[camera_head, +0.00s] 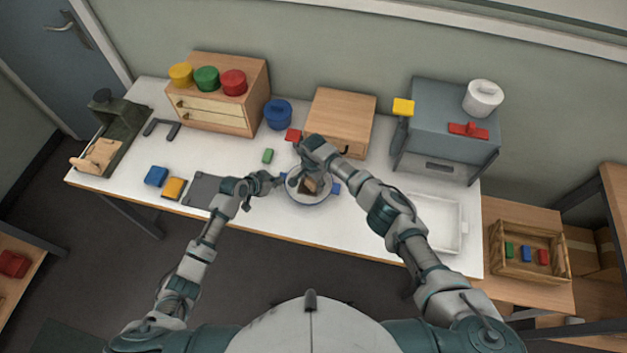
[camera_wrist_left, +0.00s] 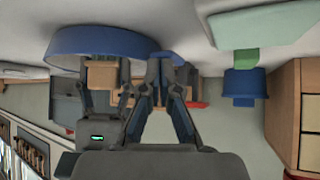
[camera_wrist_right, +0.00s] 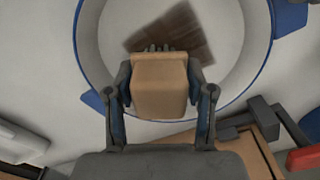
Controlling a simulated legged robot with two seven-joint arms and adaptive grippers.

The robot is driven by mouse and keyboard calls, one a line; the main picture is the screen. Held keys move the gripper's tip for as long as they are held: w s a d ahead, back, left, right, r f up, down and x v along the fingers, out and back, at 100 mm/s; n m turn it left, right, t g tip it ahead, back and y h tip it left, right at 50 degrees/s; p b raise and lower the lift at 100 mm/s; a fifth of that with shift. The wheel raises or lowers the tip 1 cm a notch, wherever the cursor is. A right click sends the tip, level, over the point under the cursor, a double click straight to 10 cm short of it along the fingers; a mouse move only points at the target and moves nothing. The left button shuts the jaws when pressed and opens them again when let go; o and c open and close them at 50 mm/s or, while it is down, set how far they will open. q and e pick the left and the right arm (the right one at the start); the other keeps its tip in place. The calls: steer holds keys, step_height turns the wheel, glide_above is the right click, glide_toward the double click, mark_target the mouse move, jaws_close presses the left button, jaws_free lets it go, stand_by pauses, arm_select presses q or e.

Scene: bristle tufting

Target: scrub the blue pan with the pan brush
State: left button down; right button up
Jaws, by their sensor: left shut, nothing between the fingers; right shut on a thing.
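The blue pan (camera_head: 294,196) stands on the white table in front of me, with a blue rim, pale inside and blue side handles. Its rim (camera_wrist_right: 84,62) and a brown patch (camera_wrist_right: 180,32) inside show in the right wrist view. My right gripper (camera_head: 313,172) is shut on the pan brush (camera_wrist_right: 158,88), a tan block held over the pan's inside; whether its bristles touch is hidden. My left gripper (camera_head: 276,180) is shut and empty beside the pan's left handle. In the left wrist view its fingers (camera_wrist_left: 158,60) are close to the pan's blue side (camera_wrist_left: 100,42); contact is unclear.
A grey board (camera_head: 203,190) lies left of the pan, with blue (camera_head: 156,176) and orange (camera_head: 173,188) blocks beyond. A wooden box (camera_head: 340,118), blue pot (camera_head: 278,114) and red block (camera_head: 293,135) stand behind. A white tray (camera_head: 421,199) is to the right.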

mark_target(324, 190)
steer(key=shift+r, duration=0.1)
steer(key=shift+s+d, duration=0.25)
steer(key=shift+d, duration=0.65)
steer(key=shift+s+d, duration=0.2)
steer(key=shift+d, duration=0.7)
steer(key=shift+s+f, duration=0.2)
steer(key=shift+s, duration=0.05)
steer(key=shift+w+a+r, duration=0.1)
steer(key=shift+w+a, duration=0.05)
steer(key=shift+a, duration=0.5)
steer(key=shift+w+a, duration=0.1)
steer(key=shift+a, duration=0.55)
steer(key=shift+w+a, duration=0.15)
steer(key=shift+a, duration=0.5)
steer(key=shift+s+d, duration=0.25)
steer(key=shift+d, duration=0.7)
steer(key=shift+s+d, duration=0.2)
steer(key=shift+d, duration=0.75)
